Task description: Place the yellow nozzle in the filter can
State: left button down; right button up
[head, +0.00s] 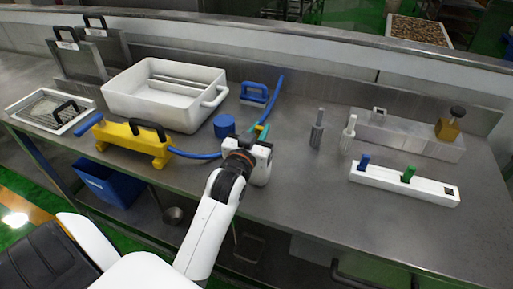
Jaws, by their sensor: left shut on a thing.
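My left gripper (262,143) is at the middle of the bench, shut on a small yellow piece that looks like the yellow nozzle (258,127). Only a bit of the nozzle shows past the fingers, with a teal piece beside it. A blue round can (224,125), which may be the filter can, stands just left of the gripper, apart from it. Its inside cannot be made out. My right gripper is not in view.
A blue hose (195,155) runs from the yellow block (135,143) toward the gripper. A white tub (165,95) stands behind left. A white rack (400,184) holds a blue and a green piece at right. Two upright tools (317,130) stand between. The front middle is clear.

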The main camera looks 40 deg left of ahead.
pick_arm(q)
notch_tip(320, 180, down, 5)
jog(key=shift+r, duration=0.15)
jog(key=shift+f, duration=0.65)
jog(key=c, duration=1.3)
grip_release()
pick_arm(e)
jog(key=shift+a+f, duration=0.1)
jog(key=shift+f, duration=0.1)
